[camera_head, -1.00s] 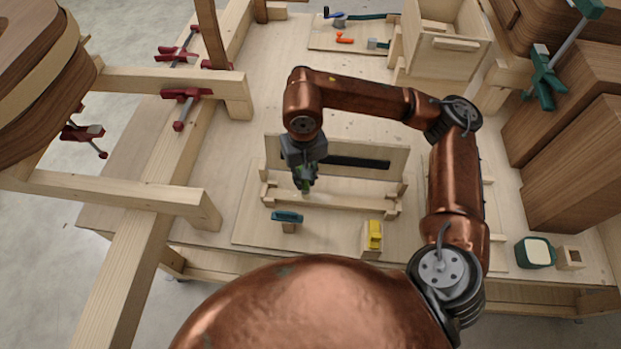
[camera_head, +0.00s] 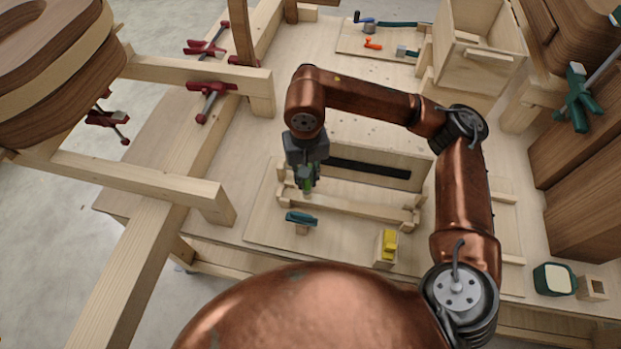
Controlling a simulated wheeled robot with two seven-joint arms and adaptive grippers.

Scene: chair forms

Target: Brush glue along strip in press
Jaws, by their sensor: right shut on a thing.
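The press (camera_head: 411,213) is a pale wooden frame on a base board, with an upright back board bearing a black slotted band. A long pale wooden strip (camera_head: 360,207) lies across its front between the end blocks. My right gripper (camera_head: 307,178) points down over the left part of the strip. It is shut on a small green-handled brush (camera_head: 306,184), whose lower end is at or just above the strip. I cannot tell whether it touches, and no glue is clearly visible. My left gripper is not in view.
A teal-topped clamp (camera_head: 301,218) and a yellow-topped block (camera_head: 389,244) stand in front of the press. A green-rimmed container (camera_head: 554,280) sits at right. Red clamps (camera_head: 211,91) and wooden beams fill the left. An open wooden box (camera_head: 480,64) stands behind.

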